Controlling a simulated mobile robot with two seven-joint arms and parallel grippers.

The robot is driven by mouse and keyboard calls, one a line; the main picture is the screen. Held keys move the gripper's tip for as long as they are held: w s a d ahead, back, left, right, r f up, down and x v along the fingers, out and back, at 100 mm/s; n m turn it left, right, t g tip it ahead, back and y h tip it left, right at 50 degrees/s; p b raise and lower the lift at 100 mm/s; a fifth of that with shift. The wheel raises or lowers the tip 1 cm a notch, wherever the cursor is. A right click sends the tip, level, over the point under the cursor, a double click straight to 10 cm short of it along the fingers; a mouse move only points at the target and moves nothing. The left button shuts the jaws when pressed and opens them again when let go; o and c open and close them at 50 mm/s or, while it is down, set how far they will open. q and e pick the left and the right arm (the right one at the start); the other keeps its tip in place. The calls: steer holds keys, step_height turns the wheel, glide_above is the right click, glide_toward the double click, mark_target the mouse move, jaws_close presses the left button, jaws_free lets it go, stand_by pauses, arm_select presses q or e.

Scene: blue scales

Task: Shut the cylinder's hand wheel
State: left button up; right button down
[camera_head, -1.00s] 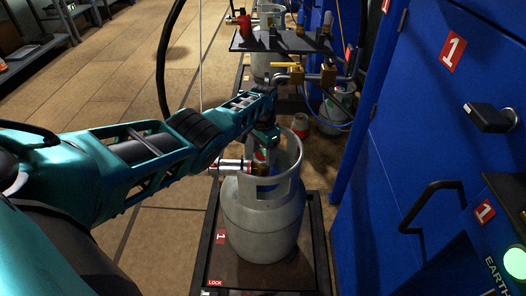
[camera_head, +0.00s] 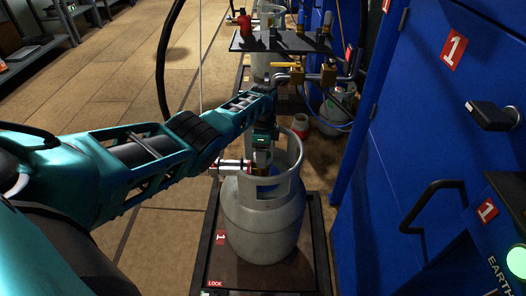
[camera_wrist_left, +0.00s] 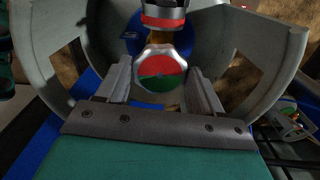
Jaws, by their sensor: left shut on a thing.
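The grey gas cylinder (camera_head: 262,222) stands upright on a dark platform in the head view, with an open collar around its valve. In the left wrist view its hand wheel (camera_wrist_left: 160,66) has a red half and a green half and sits between the two fingers of my left gripper (camera_wrist_left: 160,80). My left gripper (camera_head: 263,153) comes down from above into the collar and is shut on the hand wheel. The collar (camera_wrist_left: 278,45) curves around both sides of the fingers. In the head view my gripper and the collar mostly hide the wheel. My right gripper is not in view.
A silver connector with a red ring (camera_head: 231,167) sticks out left from the valve. The dark platform (camera_head: 222,270) bears LOCK and 1 labels. A blue cabinet (camera_head: 395,150) stands close on the right. A shelf (camera_head: 285,43) with fittings is behind. Floor is clear at left.

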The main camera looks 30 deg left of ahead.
arm_select(q)
steer(key=shift+m, duration=0.4)
steer(key=o, duration=1)
steer(key=shift+o, duration=0.2)
steer(key=shift+r+p, duration=0.45)
steer(key=shift+r, duration=0.1)
step_height(320, 180, up, 12)
steer(key=p, duration=0.6)
